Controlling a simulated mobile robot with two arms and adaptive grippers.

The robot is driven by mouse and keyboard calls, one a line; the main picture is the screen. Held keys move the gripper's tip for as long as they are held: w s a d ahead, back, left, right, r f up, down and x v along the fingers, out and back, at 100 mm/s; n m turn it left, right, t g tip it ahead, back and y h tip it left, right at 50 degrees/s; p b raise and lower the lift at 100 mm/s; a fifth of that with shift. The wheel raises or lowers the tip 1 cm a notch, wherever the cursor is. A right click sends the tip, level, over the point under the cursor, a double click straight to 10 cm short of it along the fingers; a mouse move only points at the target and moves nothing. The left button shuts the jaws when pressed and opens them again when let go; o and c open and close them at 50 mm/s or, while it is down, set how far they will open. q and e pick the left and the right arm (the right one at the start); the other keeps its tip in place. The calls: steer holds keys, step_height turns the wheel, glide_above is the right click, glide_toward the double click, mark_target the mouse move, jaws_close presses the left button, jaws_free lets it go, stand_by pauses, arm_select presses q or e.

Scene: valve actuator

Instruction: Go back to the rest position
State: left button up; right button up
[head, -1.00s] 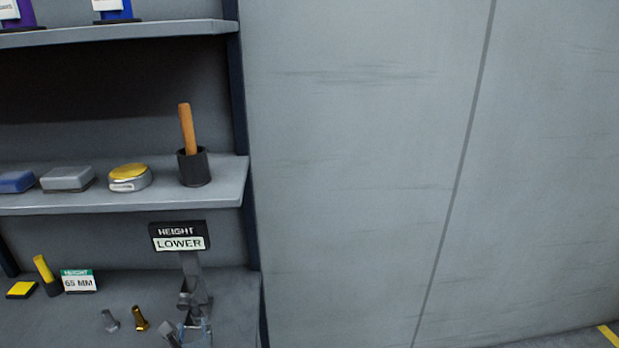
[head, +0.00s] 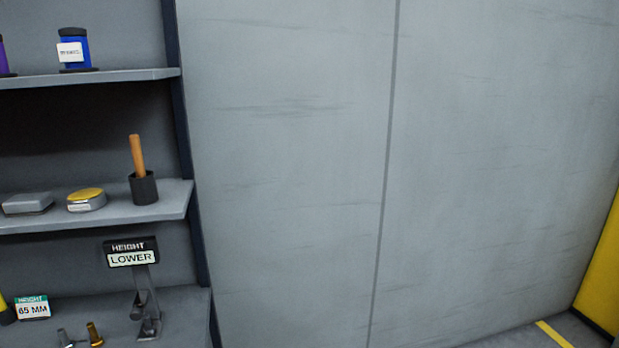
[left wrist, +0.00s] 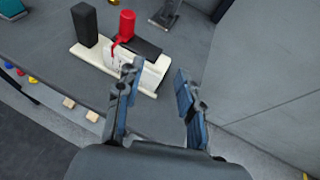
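My left gripper (left wrist: 158,92) shows in the left wrist view, with its two blue-padded fingers apart and nothing between them. It is above the front edge of the grey bench. A white base (left wrist: 150,75) with a red part (left wrist: 125,24) and a black block (left wrist: 84,24) stands on the bench beyond the left finger, apart from it. Neither gripper shows in the head view now. My right gripper is in no view.
In the head view, a shelf unit (head: 130,213) stands at the left, with a sign reading HEIGHT LOWER (head: 131,252) on a stand and a card reading 65 MM (head: 33,308). A bare grey wall (head: 290,170) fills the middle. A yellow panel (head: 602,265) stands at the right.

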arm_select(q)
steer(key=shift+s+f+n+g, duration=0.4)
steer(key=shift+s+f+n, duration=0.25)
steer(key=shift+n, duration=0.45)
steer(key=shift+s+d+f+n, duration=0.1)
steer(key=shift+f+n, duration=0.2)
steer(key=shift+n, duration=0.2)
steer(key=s+d+f+n+g+h, duration=0.2)
steer(key=s+d+n+g+h, duration=0.3)
steer(key=s+n, duration=0.65)
steer(key=s+d+f+n+g+h, duration=0.25)
steer(key=s+d+n, duration=0.35)
steer(key=s+n, duration=0.6)
step_height(320, 180, down, 30)
steer(key=s+g+b, duration=0.1)
steer(key=b, duration=0.1)
steer(key=s+a+f+g+y, duration=0.1)
steer(key=s+a+f, duration=0.1)
steer(key=s+f, duration=1.3)
steer(key=shift+s+a+f+n+b, duration=0.3)
steer(key=shift+s+a+n+b, duration=0.1)
steer(key=shift+s, duration=0.25)
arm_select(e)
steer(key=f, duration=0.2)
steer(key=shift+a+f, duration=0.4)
arm_select(q)
steer(key=shift+g, duration=0.25)
